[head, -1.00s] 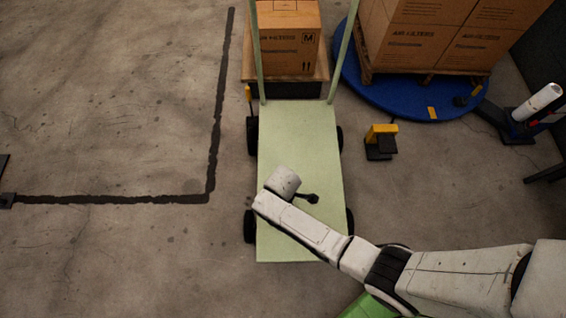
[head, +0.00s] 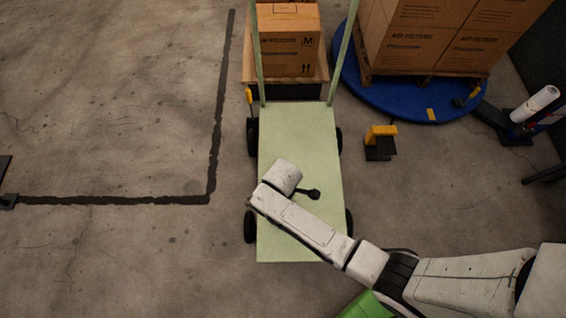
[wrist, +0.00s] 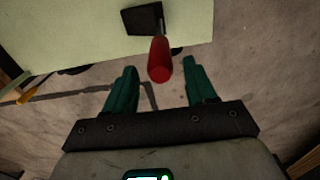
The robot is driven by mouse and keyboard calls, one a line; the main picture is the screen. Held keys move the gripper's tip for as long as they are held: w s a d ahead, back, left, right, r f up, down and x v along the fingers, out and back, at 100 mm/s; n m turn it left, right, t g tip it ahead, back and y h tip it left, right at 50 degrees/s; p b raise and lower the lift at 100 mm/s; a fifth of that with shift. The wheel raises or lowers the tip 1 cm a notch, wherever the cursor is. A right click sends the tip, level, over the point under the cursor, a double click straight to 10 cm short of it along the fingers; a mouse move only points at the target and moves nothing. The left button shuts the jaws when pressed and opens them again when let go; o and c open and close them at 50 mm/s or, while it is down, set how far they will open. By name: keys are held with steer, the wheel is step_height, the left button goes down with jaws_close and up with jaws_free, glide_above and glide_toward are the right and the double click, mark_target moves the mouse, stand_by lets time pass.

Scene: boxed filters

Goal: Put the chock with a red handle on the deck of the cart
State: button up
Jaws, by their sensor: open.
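In the wrist view the chock is a dark block (wrist: 142,18) with a red handle (wrist: 159,60) that points toward the camera. The block appears against the pale green deck of the cart, near its edge. My gripper (wrist: 161,67) is open, its two teal fingers apart. The handle's end shows in the gap between the fingertips, with space on both sides. In the head view the cart's deck (head: 300,130) is largely bare, and my arm crosses its lower part. The chock and the fingers are hidden there by my wrist.
Stacked boxes (head: 420,45) stand on a blue round platform (head: 400,108) at upper right. A yellow-and-black object (head: 381,142) is on the floor right of the cart.

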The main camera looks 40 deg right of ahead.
step_height(320, 180, up, 6)
steer(key=shift+r+p, duration=0.15)
steer(key=shift+p, duration=0.25)
steer(key=shift+s+d, duration=0.1)
steer(key=s+d+r+m+t, duration=0.1)
steer(key=s+d+r+m, duration=0.9)
steer(key=s+r, duration=0.3)
steer(key=shift+d+r+m, duration=0.4)
steer(key=shift+r+m, duration=0.2)
steer(key=shift+r, duration=0.25)
steer(key=shift+w+a, duration=0.1)
